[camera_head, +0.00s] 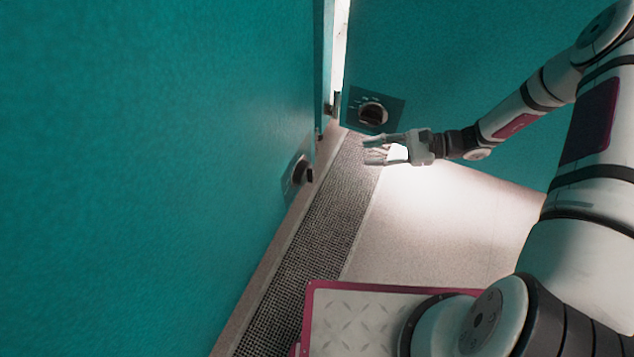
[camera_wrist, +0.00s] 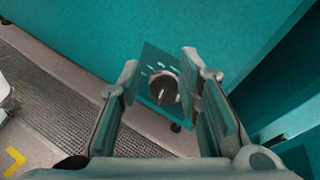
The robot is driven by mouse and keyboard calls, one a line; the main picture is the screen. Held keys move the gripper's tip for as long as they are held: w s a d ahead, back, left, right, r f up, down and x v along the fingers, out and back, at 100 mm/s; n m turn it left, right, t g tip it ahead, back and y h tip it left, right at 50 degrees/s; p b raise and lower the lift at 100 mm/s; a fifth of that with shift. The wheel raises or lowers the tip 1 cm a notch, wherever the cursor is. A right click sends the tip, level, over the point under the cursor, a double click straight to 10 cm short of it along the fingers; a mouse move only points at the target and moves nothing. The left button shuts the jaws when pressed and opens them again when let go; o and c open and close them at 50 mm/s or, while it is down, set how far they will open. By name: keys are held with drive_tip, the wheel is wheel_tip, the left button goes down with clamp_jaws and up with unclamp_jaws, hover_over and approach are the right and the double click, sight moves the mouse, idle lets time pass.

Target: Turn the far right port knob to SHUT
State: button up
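Two dark port knobs show in the head view. One knob (camera_head: 303,171) is on the left teal wall near its far end; the other (camera_head: 373,114) is on the right teal panel, on a plate with pale marks. I cannot tell for sure which is the far right one. My gripper (camera_head: 372,152) is open and empty, pointing left toward the left wall, apart from both knobs. In the wrist view a knob (camera_wrist: 163,91) with a dark grip on a pale disc appears between the fingers of my gripper (camera_wrist: 160,68). Its labels are unreadable.
A dark floor grate (camera_head: 310,238) runs along the left wall. Pale floor (camera_head: 440,210) is clear below my gripper. A bright narrow gap (camera_head: 340,45) separates the two teal panels.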

sight(313, 175)
wheel_tip(313, 175, down, 20)
drive_tip(key=a+m+t+y+b, duration=0.2)
drive_tip(key=m+t+b, duration=0.4)
drive_tip(key=m, duration=0.2)
drive_tip(key=b+x, duration=0.2)
drive_tip(key=x, duration=0.4)
drive_tip(key=b+x, duration=0.2)
drive_tip(key=x, duration=0.5)
drive_tip(key=shift+a+f, duration=0.25)
drive_tip(key=shift+a, duration=0.05)
clamp_jaws()
